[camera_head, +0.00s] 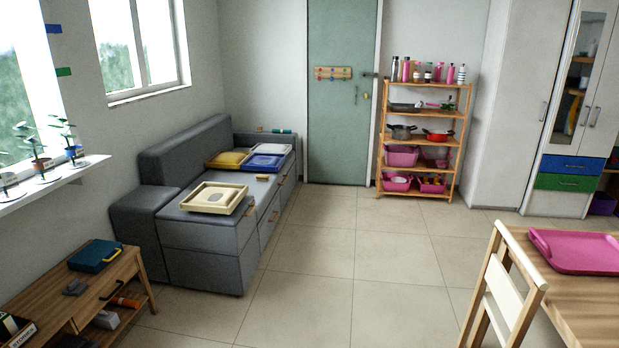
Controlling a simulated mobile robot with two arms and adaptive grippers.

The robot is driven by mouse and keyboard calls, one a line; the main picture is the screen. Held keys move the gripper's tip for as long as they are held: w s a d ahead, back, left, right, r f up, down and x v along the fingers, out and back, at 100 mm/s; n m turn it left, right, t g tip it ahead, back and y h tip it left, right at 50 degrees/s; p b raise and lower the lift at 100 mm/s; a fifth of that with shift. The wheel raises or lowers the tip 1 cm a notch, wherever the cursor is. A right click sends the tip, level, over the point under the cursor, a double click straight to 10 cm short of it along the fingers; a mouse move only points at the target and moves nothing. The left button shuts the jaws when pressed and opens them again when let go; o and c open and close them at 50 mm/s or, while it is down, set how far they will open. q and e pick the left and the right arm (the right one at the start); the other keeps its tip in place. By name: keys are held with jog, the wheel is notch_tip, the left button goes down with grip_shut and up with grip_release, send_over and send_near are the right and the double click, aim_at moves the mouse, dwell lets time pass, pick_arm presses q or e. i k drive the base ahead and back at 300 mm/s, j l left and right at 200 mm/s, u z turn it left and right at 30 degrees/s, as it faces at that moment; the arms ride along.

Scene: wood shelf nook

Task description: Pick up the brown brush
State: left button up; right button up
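I cannot clearly make out a brown brush. A small brownish item (262,178) lies on the grey sofa seat (180,207), beside the trays. Another small brownish item (261,129) lies near the sofa's far end, next to a green item (283,131). Both are too small to identify. Neither of my grippers is in view.
A wooden shelf (379,164) stands by the green door. A low wooden table (140,267) is front left; a chair (487,280) and table are right. The middle floor is clear.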

aim_at(261, 178)
jog(key=i+z, duration=0.15)
jog(key=i, duration=1.85)
jog(key=i+u, duration=0.2)
jog(key=i, duration=0.25)
jog(key=i+l+u, duration=0.2)
jog(key=i, duration=0.25)
jog(key=i+l+u, duration=0.25)
jog(key=i, duration=0.15)
jog(key=i+l+u, duration=0.2)
jog(key=i, duration=0.2)
